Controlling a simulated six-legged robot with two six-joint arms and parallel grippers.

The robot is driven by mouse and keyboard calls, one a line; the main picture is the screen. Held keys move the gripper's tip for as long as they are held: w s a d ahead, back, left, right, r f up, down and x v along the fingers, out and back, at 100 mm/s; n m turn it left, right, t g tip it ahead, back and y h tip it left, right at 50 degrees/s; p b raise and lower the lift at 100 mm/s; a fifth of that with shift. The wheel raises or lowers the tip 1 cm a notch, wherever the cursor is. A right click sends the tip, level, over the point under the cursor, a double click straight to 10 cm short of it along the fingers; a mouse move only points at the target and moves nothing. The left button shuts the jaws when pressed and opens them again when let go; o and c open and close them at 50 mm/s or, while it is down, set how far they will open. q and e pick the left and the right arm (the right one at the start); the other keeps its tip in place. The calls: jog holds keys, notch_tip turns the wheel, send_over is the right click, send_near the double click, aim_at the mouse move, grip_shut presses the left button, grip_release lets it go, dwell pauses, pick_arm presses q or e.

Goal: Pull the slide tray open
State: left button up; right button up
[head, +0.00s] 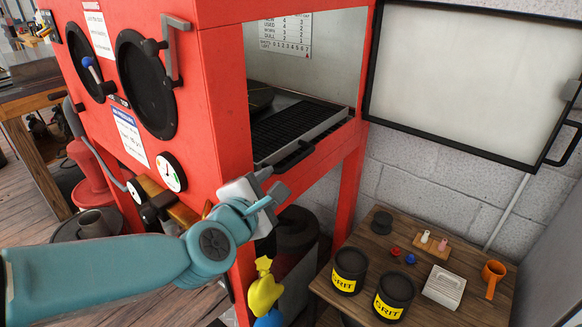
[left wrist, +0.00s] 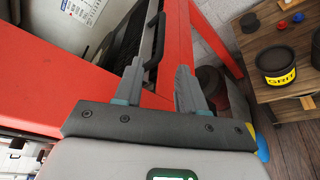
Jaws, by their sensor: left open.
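The slide tray (head: 326,124) is a grey frame with a black slatted grate inside the red cabinet (head: 222,110), at its open side. A black bar handle (head: 295,157) is on the tray's front edge. My left gripper (head: 274,184) is open and empty, a little below and to the left of the handle in the head view. In the left wrist view, the handle (left wrist: 154,42) and the tray's grey edge (left wrist: 139,45) lie ahead of the two spread fingers (left wrist: 158,80), apart from them. My right gripper is in no view.
The framed cabinet door (head: 465,75) stands open at the right. A red cabinet post (head: 348,195) stands beside the opening. There is free room between opening and table.

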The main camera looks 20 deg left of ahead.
aim_at(289, 167)
pick_arm(q)
jog(key=x, duration=1.2)
jog(key=shift+w+f, duration=0.15)
jog(key=shift+w, duration=0.2)
grip_shut()
